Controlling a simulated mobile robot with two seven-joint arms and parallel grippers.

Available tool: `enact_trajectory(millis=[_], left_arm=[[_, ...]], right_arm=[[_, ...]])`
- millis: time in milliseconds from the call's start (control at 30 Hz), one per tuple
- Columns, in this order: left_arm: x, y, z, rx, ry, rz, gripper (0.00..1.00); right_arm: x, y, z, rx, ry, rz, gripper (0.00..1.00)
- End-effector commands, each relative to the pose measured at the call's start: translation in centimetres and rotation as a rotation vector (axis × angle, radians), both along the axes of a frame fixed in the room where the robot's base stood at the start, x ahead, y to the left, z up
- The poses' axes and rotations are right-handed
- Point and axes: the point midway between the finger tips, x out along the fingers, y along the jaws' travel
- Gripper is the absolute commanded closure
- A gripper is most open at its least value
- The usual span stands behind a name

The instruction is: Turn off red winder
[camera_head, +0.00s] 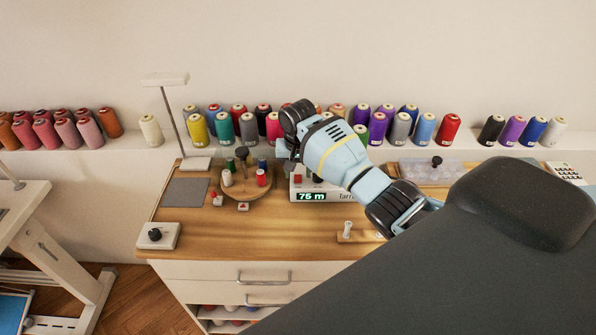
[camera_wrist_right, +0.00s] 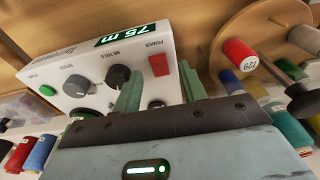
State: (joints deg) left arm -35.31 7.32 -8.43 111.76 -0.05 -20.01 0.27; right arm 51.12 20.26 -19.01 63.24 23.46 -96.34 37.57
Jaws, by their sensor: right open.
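The winder is a white box (camera_head: 335,196) on the wooden desk, with a display reading 75 m. In the right wrist view the winder (camera_wrist_right: 190,22) shows its control face. It has a red switch (camera_wrist_right: 159,65) labelled POWER, a dark METRES knob (camera_wrist_right: 117,76), a dark SPEED knob (camera_wrist_right: 76,84) and a green START button (camera_wrist_right: 47,90). My right gripper (camera_wrist_right: 161,86) is open and empty, with its two green fingers pointing at the panel around the power switch's side. In the head view my right wrist hides much of the winder. My left gripper is out of view.
A round wooden spool stand (camera_head: 250,188) with small spools and a post stands left of the winder. A white box with a black knob (camera_head: 157,236) sits at the desk's front left. Thread cones line the back ledge. A clear tray (camera_head: 420,173) lies right.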

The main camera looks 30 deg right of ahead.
Motion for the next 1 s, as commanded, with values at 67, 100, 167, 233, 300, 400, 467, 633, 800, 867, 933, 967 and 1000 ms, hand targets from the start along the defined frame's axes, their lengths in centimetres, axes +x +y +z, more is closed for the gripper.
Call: enact_trajectory(millis=[67, 100, 167, 233, 300, 400, 467, 633, 800, 867, 933, 967, 1000], left_arm=[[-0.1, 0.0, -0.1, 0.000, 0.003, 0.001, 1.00], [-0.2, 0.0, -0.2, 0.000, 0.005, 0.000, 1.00], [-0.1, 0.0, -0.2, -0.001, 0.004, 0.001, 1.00], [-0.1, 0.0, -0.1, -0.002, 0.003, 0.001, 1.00], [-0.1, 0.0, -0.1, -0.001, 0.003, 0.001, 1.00], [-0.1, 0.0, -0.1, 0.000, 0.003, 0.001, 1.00], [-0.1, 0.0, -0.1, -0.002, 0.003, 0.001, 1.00], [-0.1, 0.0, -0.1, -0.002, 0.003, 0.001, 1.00], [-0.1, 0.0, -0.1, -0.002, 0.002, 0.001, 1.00], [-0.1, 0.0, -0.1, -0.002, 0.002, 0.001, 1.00], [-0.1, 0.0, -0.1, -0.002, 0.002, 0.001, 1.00], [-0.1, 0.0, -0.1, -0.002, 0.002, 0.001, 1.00], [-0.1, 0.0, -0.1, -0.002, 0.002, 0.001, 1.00]], right_arm=[[0.0, 0.1, 1.1, 0.000, -0.004, 0.000, 0.58], [-0.1, 0.1, 1.7, 0.001, -0.005, -0.001, 0.58], [-0.2, 0.2, 2.8, 0.001, -0.005, -0.001, 0.58], [-0.3, 0.2, 4.0, 0.000, -0.006, 0.000, 0.58], [-0.5, 0.3, 5.0, 0.000, -0.006, 0.000, 0.58], [-0.6, 0.4, 6.1, 0.000, -0.004, 0.000, 0.58], [-0.7, 0.4, 6.5, 0.000, -0.002, -0.001, 0.58], [-0.8, 0.4, 7.0, 0.000, -0.001, -0.001, 0.58], [-0.8, 0.4, 7.0, 0.000, -0.001, -0.001, 0.58], [-0.8, 0.4, 7.0, 0.000, -0.001, -0.001, 0.58], [-0.8, 0.4, 7.0, 0.000, -0.001, -0.001, 0.58], [-0.8, 0.4, 7.0, 0.000, -0.001, -0.001, 0.58], [-0.8, 0.4, 7.0, 0.000, -0.001, -0.001, 0.58]])
